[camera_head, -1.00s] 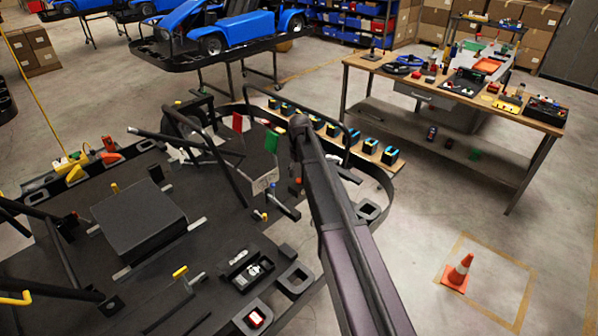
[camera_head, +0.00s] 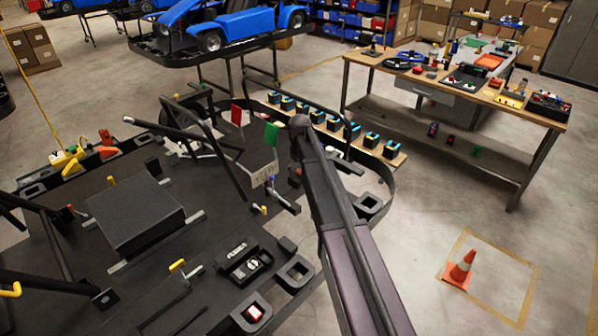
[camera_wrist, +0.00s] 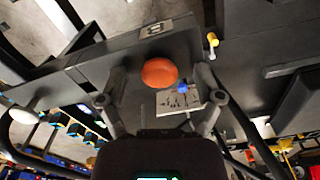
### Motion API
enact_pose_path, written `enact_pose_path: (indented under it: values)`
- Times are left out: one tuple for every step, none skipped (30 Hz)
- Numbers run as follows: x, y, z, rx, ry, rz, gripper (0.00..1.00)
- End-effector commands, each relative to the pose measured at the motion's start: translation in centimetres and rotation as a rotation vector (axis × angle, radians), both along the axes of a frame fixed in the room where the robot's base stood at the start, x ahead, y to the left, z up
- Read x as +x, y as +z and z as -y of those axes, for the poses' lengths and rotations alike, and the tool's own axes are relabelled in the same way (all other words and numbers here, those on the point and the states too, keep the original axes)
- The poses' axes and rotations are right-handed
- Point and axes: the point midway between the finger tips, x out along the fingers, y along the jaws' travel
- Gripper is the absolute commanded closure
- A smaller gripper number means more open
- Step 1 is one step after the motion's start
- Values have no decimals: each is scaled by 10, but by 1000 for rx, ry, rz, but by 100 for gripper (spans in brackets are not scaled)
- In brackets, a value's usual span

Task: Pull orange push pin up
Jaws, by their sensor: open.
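The orange push pin (camera_wrist: 159,72) shows its round head in the wrist view, against a dark bar of the kart stand (camera_wrist: 118,62). My gripper (camera_wrist: 161,73) is open, with one finger to the left of the pin head and one to the right. I see no clear contact between the fingers and the pin. The pin's shaft is hidden under its head. In the head view my arm hides most of this area, and a small orange spot (camera_head: 297,170) shows just beside the arm.
A blue knob (camera_wrist: 181,87) and a white printed plate (camera_wrist: 178,101) lie close to my right finger. A yellow knob (camera_wrist: 212,39) stands farther right. Black tube bars (camera_head: 227,173) rise left of my arm. A workbench (camera_head: 450,90) and an orange cone (camera_head: 461,268) stand to the right.

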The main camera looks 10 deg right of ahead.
Motion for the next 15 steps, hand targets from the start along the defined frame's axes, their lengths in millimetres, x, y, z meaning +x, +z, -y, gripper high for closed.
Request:
enact_pose_path:
  values:
    - [0, 0, 0, 0, 0, 0, 16]
    - [0, 0, 0, 0, 0, 0, 25]
    - [0, 0, 0, 0, 0, 0, 36]
    - [0, 0, 0, 0, 0, 0, 45]
    - [0, 0, 0, 0, 0, 0, 54]
    - [0, 0, 0, 0, 0, 0, 66]
    - [0, 0, 0, 0, 0, 0, 75]
    - [0, 0, 0, 0, 0, 0, 84]
    - [0, 0, 0, 0, 0, 0, 96]
    - [0, 0, 0, 0, 0, 0, 100]
    - [0, 0, 0, 0, 0, 0, 100]
    - [0, 0, 0, 0, 0, 0, 100]
    - [0, 0, 0, 0, 0, 0, 100]
    - [0, 0, 0, 1, 0, -1, 100]
    - [0, 0, 0, 1, 0, -1, 100]
